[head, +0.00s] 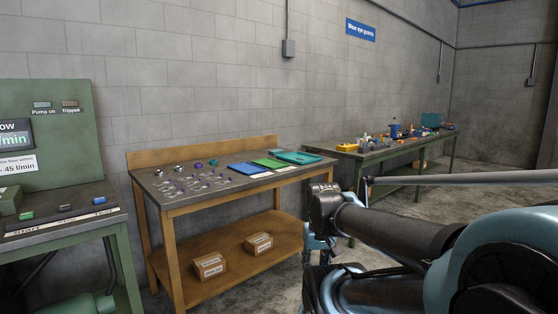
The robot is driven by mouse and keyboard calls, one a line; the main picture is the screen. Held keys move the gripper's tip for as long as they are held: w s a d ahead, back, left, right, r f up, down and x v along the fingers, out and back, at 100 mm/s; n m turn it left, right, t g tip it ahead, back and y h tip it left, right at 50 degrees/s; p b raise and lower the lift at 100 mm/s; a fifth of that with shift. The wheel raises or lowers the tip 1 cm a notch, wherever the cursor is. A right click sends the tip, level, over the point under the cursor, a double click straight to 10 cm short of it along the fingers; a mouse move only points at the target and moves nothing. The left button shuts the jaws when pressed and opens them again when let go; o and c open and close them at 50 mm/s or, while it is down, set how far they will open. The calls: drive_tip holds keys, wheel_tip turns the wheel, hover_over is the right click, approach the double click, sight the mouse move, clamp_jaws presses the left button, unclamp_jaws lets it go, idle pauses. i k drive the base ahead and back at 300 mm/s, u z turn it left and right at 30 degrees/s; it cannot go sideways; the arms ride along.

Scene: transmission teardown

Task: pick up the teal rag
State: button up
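A flat teal item (299,157), which looks like the teal rag, lies at the right end of the wooden workbench top (215,201). It is beside a green flat item (269,163) and a blue flat item (244,169). At this size I cannot tell whether it is folded cloth or a shallow tray. My arm fills the lower right. What seems to be my gripper (313,243) hangs at the arm's near end, to the right of and below the bench's right end, apart from the teal item. Its fingers are too small and partly hidden to read.
Several small metal and purple parts (190,183) cover the bench's left half. Two cardboard boxes (209,265) (258,243) sit on its lower shelf. A green control console (50,150) stands left. A cluttered far bench (385,154) stands right, with a teal object (431,119) on it.

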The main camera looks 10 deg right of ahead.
sight(276, 152)
drive_tip(key=z, duration=0.8)
drive_tip(key=i, duration=2.1)
drive_tip(key=u, duration=0.75)
